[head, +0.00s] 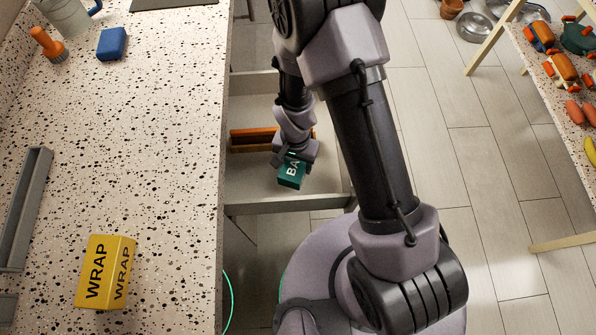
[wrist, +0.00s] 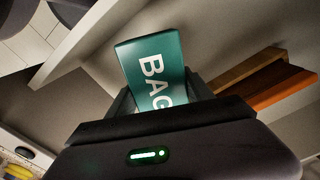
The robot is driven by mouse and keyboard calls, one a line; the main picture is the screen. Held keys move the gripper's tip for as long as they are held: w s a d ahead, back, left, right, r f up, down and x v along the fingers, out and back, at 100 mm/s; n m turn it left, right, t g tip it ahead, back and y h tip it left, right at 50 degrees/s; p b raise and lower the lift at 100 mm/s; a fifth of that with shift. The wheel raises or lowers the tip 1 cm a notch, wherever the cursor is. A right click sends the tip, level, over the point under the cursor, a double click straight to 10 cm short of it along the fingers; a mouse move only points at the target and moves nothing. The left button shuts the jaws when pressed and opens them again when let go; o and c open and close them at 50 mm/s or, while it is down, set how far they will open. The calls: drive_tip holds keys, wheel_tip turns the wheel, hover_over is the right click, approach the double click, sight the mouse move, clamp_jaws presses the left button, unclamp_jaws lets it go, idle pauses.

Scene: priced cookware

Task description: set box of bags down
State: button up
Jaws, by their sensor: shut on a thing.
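The box of bags (head: 291,172) is teal with white lettering. In the head view it is at my gripper (head: 291,157), inside or just above an open drawer (head: 245,189) below the counter. In the wrist view the box (wrist: 150,62) stands out between the two fingers of my gripper (wrist: 162,104), which is shut on it. The lower part of the box is hidden by the gripper body. I cannot tell whether the box touches the drawer floor.
Brown and orange boards (head: 252,138) lie in the drawer behind the box. A yellow WRAP box (head: 106,272), a blue block (head: 112,44) and a grey tray (head: 25,210) are on the speckled counter (head: 150,150).

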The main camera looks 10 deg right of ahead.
wheel_tip(320, 180, down, 6)
drive_tip(key=shift+a+f+b, duration=0.1)
drive_tip(key=shift+f+b, duration=0.1)
drive_tip(key=shift+b, duration=0.85)
drive_tip(key=shift+f, duration=0.15)
drive_tip(key=o, duration=1.6)
drive_tip(key=shift+c, duration=0.2)
